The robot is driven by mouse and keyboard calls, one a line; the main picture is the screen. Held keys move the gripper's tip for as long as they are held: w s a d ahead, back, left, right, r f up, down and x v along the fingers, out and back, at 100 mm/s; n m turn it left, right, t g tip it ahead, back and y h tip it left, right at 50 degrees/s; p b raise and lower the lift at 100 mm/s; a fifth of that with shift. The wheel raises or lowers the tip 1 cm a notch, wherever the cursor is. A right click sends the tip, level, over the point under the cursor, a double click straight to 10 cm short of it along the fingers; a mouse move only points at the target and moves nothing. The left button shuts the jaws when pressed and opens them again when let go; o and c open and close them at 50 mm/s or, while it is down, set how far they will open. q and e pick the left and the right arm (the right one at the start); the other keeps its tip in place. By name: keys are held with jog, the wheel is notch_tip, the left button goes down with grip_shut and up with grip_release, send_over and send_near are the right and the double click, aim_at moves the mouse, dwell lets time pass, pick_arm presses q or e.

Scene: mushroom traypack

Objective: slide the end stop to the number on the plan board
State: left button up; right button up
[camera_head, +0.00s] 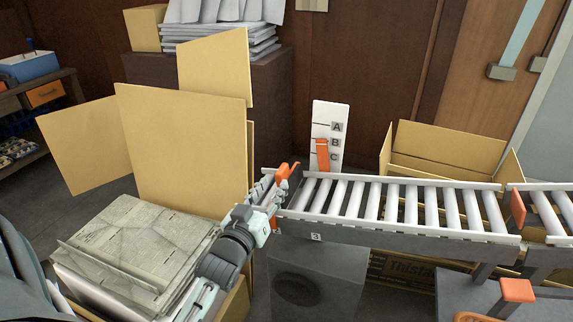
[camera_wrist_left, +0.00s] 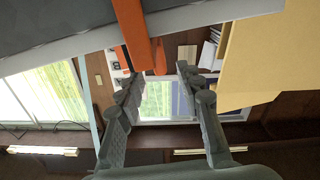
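The orange end stop (camera_head: 288,172) is at the left end of the roller conveyor (camera_head: 400,232). My left gripper (camera_head: 275,188) is right at it, its fingers overlapping it in the head view. In the left wrist view the gripper (camera_wrist_left: 157,80) has its fingers spread, with the orange stop (camera_wrist_left: 134,30) reaching in between the tips; contact is not clear. The white plan board (camera_head: 343,112) stands behind the conveyor with letters A, B and C and an orange bar (camera_head: 322,152) by B and C. A tag with 3 (camera_head: 316,237) is on the front rail. My right gripper is out of view.
An open cardboard box (camera_head: 180,140) stands behind my left arm, beside a paper stack (camera_head: 130,235). Another open box (camera_head: 445,150) is behind the conveyor. An orange piece (camera_head: 517,207) stands at a rail joint to the right. The rollers between look clear.

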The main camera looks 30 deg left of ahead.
aim_at(282, 172)
pick_arm(q)
jog(key=x, duration=0.7)
jog(key=shift+w, duration=0.1)
jog(key=shift+r, duration=0.1)
grip_shut()
